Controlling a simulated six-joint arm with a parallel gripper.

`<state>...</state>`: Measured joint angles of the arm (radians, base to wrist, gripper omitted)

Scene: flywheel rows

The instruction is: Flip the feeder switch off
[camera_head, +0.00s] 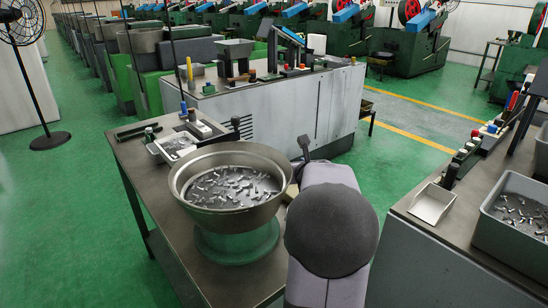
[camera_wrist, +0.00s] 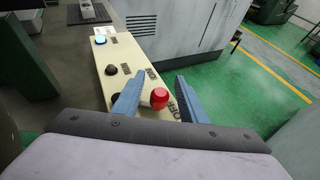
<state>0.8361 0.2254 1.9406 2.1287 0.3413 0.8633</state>
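A cream control panel (camera_wrist: 125,62) runs below my gripper (camera_wrist: 158,86) in the wrist view. In the head view the feeder bowl (camera_head: 235,222), full of small metal parts, stands on a bench left of my arm, which hides most of the panel.
The bench (camera_head: 150,185) carries small tools behind the bowl. A grey cabinet (camera_head: 300,112) stands just beyond. At right, another bench holds a metal scoop (camera_head: 432,204) and a grey bin (camera_head: 510,235) of parts. Green floor is open between the benches.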

